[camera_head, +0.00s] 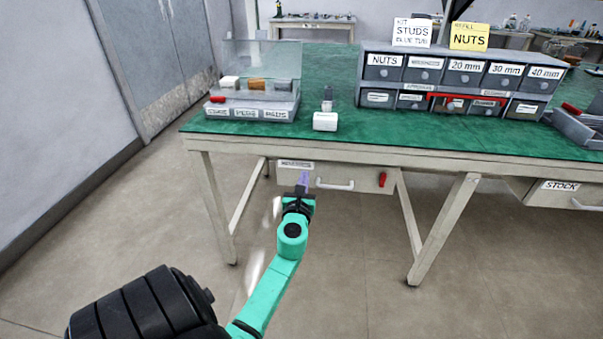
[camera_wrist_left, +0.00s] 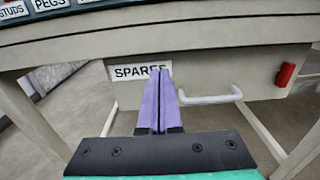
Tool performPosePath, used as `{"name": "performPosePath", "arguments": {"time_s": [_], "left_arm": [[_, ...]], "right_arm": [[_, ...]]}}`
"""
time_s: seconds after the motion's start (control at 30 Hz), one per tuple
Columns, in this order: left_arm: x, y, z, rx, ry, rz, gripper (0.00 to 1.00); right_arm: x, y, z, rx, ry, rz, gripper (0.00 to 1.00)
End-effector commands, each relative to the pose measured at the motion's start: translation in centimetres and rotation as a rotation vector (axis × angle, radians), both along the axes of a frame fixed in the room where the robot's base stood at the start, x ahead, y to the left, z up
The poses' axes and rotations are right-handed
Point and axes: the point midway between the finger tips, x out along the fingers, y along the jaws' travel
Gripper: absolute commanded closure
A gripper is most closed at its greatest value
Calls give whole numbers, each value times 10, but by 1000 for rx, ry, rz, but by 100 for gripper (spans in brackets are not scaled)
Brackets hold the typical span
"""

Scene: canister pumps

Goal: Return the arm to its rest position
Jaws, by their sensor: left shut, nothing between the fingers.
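My left gripper (camera_head: 303,178) is in front of the workbench, just below the tabletop edge, before a drawer (camera_head: 345,177) with a light handle. The arm is teal and reaches in from the bottom of the head view. In the left wrist view the purple fingers (camera_wrist_left: 158,98) are together with nothing between them. They point at the drawer front (camera_wrist_left: 210,75), which has a "SPARES"-like label partly covered by the fingers. Whether the fingertips touch the drawer cannot be told. My right gripper is not in view.
A red piece (camera_head: 382,179) hangs on the drawer front. The floor before the bench is clear.

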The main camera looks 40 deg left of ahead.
Motion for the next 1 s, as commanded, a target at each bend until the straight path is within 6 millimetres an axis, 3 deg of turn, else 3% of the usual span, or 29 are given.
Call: {"name": "performPosePath", "arguments": {"time_s": [0.3, 0.63, 0.73, 0.77, 0.87, 1.0], "left_arm": [[-50, -38, -3, -1, 3, -1, 100], [-57, -43, -1, -2, 1, -1, 100], [-57, -43, -13, -89, -23, 3, 100], [-57, -44, -24, -165, -43, 7, 100], [-63, -49, -87, -588, -142, 73, 100], [-95, -78, -209, -1265, -263, 361, 100]], "right_arm": [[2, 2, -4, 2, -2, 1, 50], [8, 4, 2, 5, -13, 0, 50], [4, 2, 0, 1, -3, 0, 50], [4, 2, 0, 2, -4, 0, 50], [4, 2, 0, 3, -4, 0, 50], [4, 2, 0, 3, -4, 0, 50]]}}
